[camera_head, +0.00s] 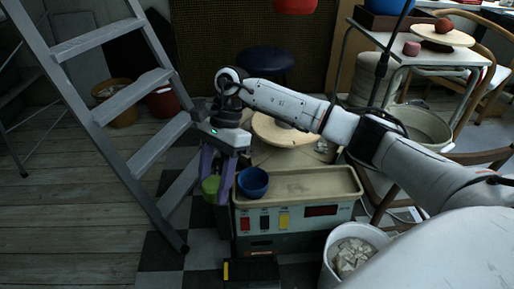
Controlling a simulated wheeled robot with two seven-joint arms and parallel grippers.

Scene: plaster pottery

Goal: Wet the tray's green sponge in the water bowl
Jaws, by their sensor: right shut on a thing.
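My right gripper (216,185) points down at the left end of the pottery wheel's beige tray (315,185). Its purple fingers are shut on the green sponge (210,188), which shows low by the fingers and is partly hidden by them. The blue water bowl (254,184) stands on the left part of the tray, just right of the fingers. The sponge is apart from the bowl, to its left. The water inside the bowl cannot be made out. My left gripper is out of view.
The round wheel head (284,132) is behind the tray, partly behind my right arm. A grey stepladder (130,120) stands close left of the gripper. A bucket of pale scraps (333,275) stands front right. A side table (440,58) is at the back right.

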